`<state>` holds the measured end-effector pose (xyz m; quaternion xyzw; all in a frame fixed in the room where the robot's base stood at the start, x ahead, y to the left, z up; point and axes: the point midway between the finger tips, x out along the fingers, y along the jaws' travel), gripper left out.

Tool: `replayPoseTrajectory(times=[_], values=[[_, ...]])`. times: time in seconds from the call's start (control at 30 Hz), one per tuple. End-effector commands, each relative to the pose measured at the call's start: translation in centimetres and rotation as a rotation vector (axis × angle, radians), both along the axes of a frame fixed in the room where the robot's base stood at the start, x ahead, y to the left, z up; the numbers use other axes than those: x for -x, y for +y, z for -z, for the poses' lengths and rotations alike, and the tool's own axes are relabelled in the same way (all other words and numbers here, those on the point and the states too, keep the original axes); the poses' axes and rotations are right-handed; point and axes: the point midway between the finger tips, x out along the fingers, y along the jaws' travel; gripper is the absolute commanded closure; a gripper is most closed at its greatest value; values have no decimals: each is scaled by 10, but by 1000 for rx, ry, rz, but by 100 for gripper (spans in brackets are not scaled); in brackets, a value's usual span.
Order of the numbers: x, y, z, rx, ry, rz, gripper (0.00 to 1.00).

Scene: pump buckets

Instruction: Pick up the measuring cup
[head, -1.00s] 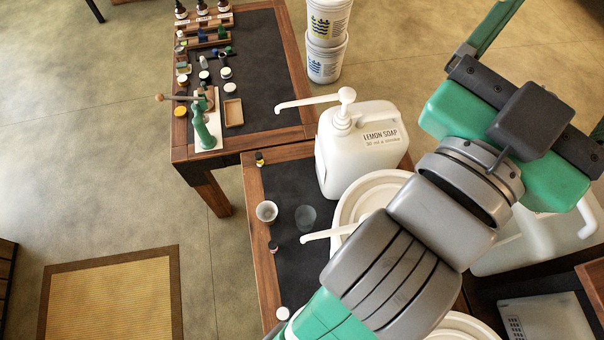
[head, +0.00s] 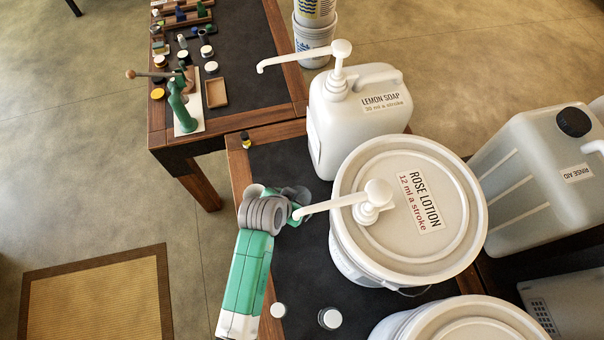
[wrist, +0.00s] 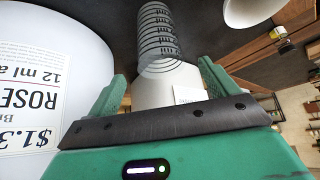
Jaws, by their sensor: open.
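The clear measuring cup with dark ring marks (wrist: 158,30) shows at the top middle of the wrist view, just beyond my gripper (wrist: 161,72). A pale cylinder with a small label (wrist: 170,85) sits between the open green fingers. I cannot tell whether it is part of the cup or a separate thing, nor whether the fingers touch it. In the head view my gripper (head: 296,213) is low beside the rose lotion spout, and my wrist hides most of the cup area. A second, pale cup (wrist: 250,10) is at the upper right of the wrist view.
The rose lotion bucket (head: 362,245) stands close on the right of my gripper, its pump spout (head: 330,205) reaching over toward it. The lemon soap jug (head: 325,125) stands behind.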

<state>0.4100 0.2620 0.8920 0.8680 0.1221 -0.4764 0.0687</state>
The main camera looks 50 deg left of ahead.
Motion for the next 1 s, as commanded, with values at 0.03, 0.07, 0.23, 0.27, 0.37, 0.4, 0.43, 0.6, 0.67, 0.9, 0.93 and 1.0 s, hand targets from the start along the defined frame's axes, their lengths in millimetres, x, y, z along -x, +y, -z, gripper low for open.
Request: replayPoseTrajectory(times=[0.03,0.07,0.23,0.27,0.37,0.4,0.43,0.6,0.67,0.9,0.93,1.0], values=[[0,0,-1,1,0,1,14],[-1,0,0,0,-1,0,14],[-10,3,15,-1,-1,1,14],[-13,4,18,-2,-1,0,14],[-15,4,21,-3,-2,1,14],[-16,5,24,-2,-2,0,14],[-18,5,28,-2,-1,0,14],[-33,10,55,-2,-2,0,14],[-37,11,61,-3,-2,0,14],[-40,11,65,-4,-4,0,14],[-40,11,65,-3,-3,0,14],[-40,11,65,-3,-3,0,26]])
